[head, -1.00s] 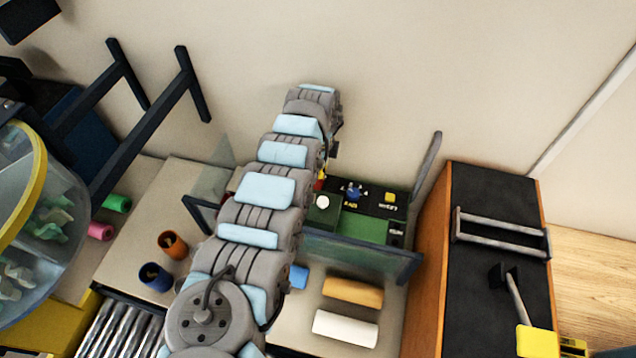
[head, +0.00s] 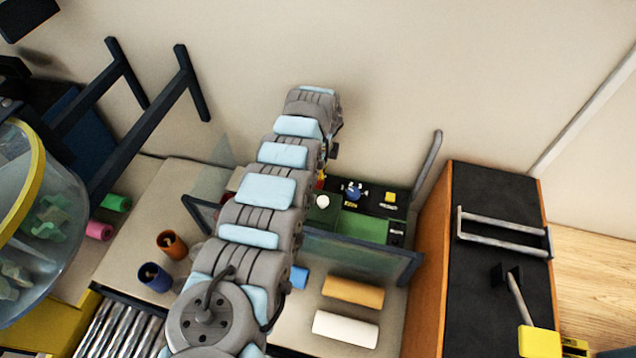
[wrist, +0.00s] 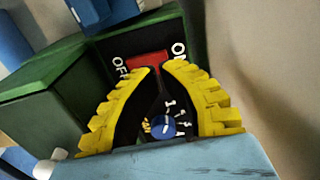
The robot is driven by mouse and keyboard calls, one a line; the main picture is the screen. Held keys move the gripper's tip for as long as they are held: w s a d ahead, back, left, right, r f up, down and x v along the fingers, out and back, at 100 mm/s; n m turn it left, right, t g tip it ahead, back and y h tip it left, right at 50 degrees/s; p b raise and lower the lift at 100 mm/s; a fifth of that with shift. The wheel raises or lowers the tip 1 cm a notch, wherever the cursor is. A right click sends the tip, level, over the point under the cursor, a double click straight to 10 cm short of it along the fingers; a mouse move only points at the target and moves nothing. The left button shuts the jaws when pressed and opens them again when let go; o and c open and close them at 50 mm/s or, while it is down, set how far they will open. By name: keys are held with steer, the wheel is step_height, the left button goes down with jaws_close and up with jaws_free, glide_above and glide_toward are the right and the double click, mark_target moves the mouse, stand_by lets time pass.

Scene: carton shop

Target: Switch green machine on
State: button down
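The green machine (head: 366,228) stands behind the table, partly hidden by my arm in the head view. A blue dial (wrist: 163,126) shows between the fingers.
A glass guard with a dark frame (head: 360,258) stands before the machine. Brown (head: 352,291) and white (head: 345,329) rolls lie on the table. A black-topped cabinet (head: 498,220) is at right. A clear drum (head: 45,215) with a yellow rim is at left.

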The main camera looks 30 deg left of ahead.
steer(key=shift+f+b, duration=0.95)
steer(key=shift+f, duration=0.45)
stand_by(0.9)
steer(key=shift+r, duration=0.1)
steer(key=shift+r+p, duration=2.8)
steer(key=shift+r, duration=0.7)
steer(key=shift+d, duration=0.15)
